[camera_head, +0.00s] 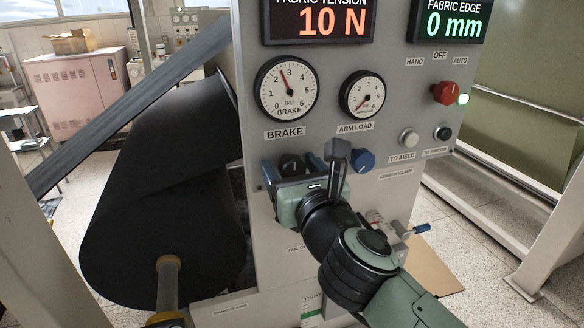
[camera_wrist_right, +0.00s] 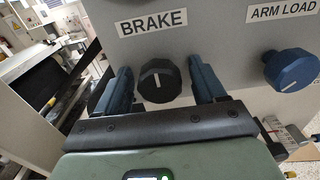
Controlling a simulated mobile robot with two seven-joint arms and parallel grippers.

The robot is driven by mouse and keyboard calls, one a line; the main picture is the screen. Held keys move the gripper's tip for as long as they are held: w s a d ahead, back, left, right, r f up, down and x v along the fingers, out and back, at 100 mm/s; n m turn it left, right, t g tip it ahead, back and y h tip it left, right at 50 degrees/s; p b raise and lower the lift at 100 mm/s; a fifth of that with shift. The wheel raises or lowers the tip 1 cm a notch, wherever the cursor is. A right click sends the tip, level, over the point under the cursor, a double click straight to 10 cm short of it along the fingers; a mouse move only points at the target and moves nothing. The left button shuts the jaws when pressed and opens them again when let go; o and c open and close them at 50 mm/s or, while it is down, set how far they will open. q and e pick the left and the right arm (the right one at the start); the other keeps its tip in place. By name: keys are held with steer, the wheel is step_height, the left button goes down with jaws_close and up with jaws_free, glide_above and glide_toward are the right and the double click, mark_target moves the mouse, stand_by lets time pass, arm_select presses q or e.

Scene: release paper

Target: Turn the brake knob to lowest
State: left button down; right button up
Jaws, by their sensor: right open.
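The black brake knob (camera_head: 291,166) sits on the grey panel below the BRAKE gauge (camera_head: 286,88). In the right wrist view the knob (camera_wrist_right: 160,82) shows its white mark roughly upright. My right gripper (camera_head: 303,170) is open at the panel. Its two blue fingers stand on either side of the knob in the wrist view (camera_wrist_right: 160,73), with a gap on the left and a narrower one on the right. Whether the right finger touches cannot be told. The gauge needle points between 2 and 3 bar. The tension display (camera_head: 318,20) reads 10 N. My left gripper is not in view.
The blue ARM LOAD knob (camera_head: 362,160) is just right of my right gripper, under its gauge (camera_head: 362,95). A red selector (camera_head: 446,93) and two push buttons are further right.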

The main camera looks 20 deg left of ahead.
steer(key=c, duration=1)
steer(key=shift+c, duration=0.2)
